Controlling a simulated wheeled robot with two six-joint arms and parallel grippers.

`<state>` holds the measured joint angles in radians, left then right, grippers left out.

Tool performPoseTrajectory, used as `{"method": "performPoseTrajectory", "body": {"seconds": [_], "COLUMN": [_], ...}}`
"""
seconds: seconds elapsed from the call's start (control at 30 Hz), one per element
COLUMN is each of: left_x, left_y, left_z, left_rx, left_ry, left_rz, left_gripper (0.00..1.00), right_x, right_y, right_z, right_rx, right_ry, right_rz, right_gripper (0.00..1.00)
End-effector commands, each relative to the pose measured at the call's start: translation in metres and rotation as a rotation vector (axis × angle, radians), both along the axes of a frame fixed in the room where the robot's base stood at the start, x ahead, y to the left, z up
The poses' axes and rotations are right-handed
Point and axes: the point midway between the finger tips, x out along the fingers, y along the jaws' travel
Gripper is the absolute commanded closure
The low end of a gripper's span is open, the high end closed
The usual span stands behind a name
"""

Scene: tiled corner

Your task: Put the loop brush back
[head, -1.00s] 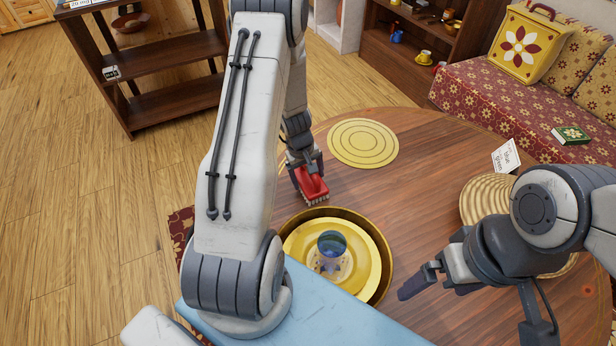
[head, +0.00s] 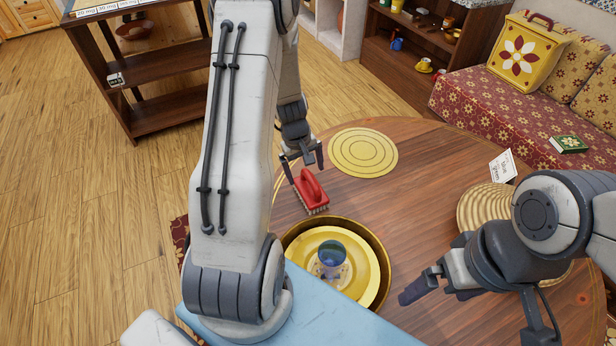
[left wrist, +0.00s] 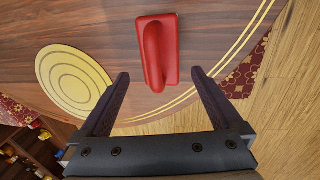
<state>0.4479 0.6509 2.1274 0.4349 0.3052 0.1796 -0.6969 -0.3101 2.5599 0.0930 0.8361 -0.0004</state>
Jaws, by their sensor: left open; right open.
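The red loop brush (head: 312,190), with a looped handle and pale bristles, rests on the wooden table just behind the golden bowl. It also shows in the left wrist view (left wrist: 158,52), ahead of the fingertips and between their lines. My left gripper (head: 303,172) is open and empty, right by the brush on its far side; its two fingers also show in the left wrist view (left wrist: 158,76). My right gripper (head: 422,290) is open and empty over the table's right part, to the right of the bowl.
The golden bowl (head: 385,262) holds a yellow plate and a blue glass (head: 332,255). A round yellow mat (head: 363,152) lies on the table beyond the brush. A woven round mat (head: 478,205) and a small card (head: 502,166) are at the right. Bare table lies between.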

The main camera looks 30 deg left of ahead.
Motion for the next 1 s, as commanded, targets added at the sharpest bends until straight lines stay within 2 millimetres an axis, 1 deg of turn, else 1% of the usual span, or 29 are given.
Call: {"method": "performPoseTrajectory", "body": {"seconds": [0.03, 0.1, 0.2, 0.4, 0.67, 0.77, 0.87, 1.0], "left_x": [-0.001, -0.002, -0.004, -0.006, -0.006, -0.005, -0.004, -0.002], "left_y": [0.001, 0.002, 0.003, 0.003, 0.003, 0.003, 0.002, 0.000], "left_z": [0.013, 0.024, 0.034, 0.043, 0.042, 0.038, 0.027, 0.002], "left_rx": [0.002, 0.002, 0.001, 0.000, 0.000, -0.001, -0.002, -0.003], "left_ry": [-0.005, -0.003, -0.003, 0.000, 0.000, 0.001, 0.002, 0.005], "left_rz": [0.001, 0.000, 0.000, 0.000, 0.000, 0.000, 0.000, 0.000], "left_gripper": [0.00, 0.00, 0.00, 0.00, 0.00, 0.00, 0.00, 0.00], "right_x": [0.000, 0.000, 0.000, 0.000, 0.000, 0.000, 0.000, 0.000], "right_y": [0.000, 0.000, 0.000, 0.000, 0.000, 0.000, 0.000, 0.000], "right_z": [0.004, 0.006, 0.007, 0.008, 0.008, 0.007, 0.004, -0.002], "right_rx": [0.000, 0.000, 0.000, 0.000, 0.000, 0.000, 0.000, 0.000], "right_ry": [0.000, 0.000, 0.000, 0.000, 0.000, 0.000, 0.000, 0.000], "right_rz": [0.000, 0.000, 0.000, 0.000, 0.000, 0.000, 0.000, 0.000], "right_gripper": [0.00, 0.00, 0.00, 0.00, 0.00, 0.00, 0.00, 0.00]}}
